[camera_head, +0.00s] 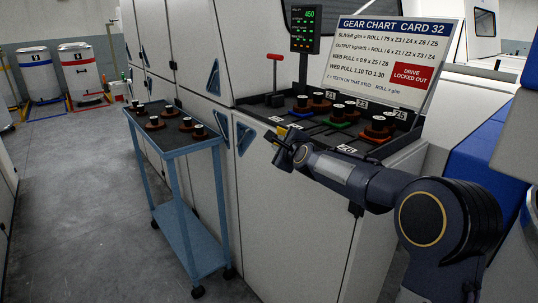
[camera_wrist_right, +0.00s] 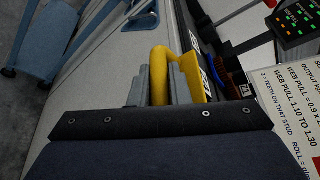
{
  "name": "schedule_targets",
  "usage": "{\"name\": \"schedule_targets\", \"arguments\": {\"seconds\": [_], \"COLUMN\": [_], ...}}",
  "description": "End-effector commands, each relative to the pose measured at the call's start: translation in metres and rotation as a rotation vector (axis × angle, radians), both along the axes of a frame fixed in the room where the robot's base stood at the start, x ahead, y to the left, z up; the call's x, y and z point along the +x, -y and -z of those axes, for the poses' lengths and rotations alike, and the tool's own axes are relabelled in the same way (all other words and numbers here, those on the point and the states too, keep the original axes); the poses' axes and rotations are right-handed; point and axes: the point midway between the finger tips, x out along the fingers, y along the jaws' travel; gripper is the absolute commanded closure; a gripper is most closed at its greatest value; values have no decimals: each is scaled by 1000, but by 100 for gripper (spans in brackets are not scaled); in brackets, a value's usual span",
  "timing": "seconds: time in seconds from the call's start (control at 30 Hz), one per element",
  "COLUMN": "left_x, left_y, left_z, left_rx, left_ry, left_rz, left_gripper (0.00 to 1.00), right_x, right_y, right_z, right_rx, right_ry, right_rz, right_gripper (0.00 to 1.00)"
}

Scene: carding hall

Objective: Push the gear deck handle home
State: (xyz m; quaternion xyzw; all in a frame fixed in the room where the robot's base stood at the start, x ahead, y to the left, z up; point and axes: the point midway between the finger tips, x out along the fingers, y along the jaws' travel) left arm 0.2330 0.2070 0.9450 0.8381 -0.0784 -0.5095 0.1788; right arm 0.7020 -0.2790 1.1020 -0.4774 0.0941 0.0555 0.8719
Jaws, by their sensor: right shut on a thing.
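The gear deck (camera_head: 318,132) is a dark tray set in the top of the pale machine, with several gears on studs. Its yellow handle (camera_wrist_right: 192,72) is a bent bar at the deck's front edge. In the head view only a small yellow bit of the handle (camera_head: 282,130) shows beside my gripper. My right gripper (camera_head: 279,143) reaches in from the right and is shut on the handle. In the right wrist view its grey fingers (camera_wrist_right: 156,88) are around the yellow bar, and part of the grip is hidden by the wrist. My left gripper is not in view.
A blue trolley (camera_head: 186,145) with several gears stands left of the machine. A red-topped lever (camera_head: 276,58) rises behind the deck. The gear chart card (camera_head: 391,58) reads "DRIVE LOCKED OUT". A display (camera_head: 305,30) stands beside it. The floor at left is clear.

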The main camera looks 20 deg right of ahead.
Motion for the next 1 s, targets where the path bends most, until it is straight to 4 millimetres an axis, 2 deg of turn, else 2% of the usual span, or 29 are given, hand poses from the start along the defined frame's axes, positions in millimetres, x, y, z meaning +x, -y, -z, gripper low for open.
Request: {"name": "schedule_targets", "arguments": {"seconds": [0.23, 0.27, 0.3, 0.57, 0.67, 1.0], "left_x": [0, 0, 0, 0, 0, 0], "left_y": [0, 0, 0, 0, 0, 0], "left_z": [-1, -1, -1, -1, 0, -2], "left_rx": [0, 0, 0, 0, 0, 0], "left_ry": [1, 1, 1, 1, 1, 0], "left_rz": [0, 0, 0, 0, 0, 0], "left_gripper": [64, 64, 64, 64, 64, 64], "right_x": [0, 0, 0, -1, -9, -63], "right_y": [4, 4, 5, 4, 4, 2], "right_z": [-2, -2, -2, -2, -5, -18], "right_rx": [-6, -6, -7, -5, -4, -4], "right_ry": [2, 2, 2, 3, 5, 3], "right_rz": [6, 6, 7, 7, 7, 2], "right_gripper": [100, 82, 77, 75, 75, 75]}}
